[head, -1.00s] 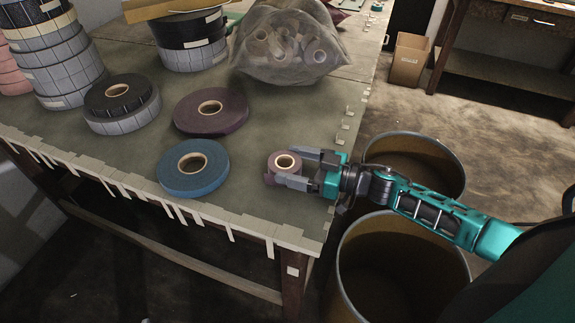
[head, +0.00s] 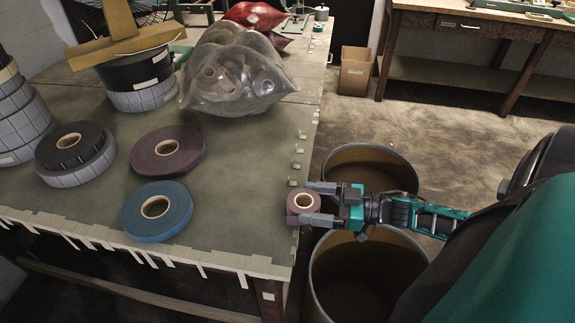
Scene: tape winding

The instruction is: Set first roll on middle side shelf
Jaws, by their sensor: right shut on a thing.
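My right gripper (head: 318,203) is shut on a small mauve tape roll (head: 292,209) with a pale core. It holds the roll at the right edge of the work table, near the table's front corner. The roll overlaps the table edge in the picture; its height above the surface is hard to tell. My left gripper is not in view. A wooden bench with a lower shelf (head: 450,76) stands at the back right; I cannot tell whether this is the side shelf.
The table (head: 235,185) carries a blue roll (head: 157,211), a purple roll (head: 168,153), stacked grey and black rolls (head: 76,154) and a clear bag of rolls (head: 236,75). A cardboard box (head: 355,71) sits on the floor.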

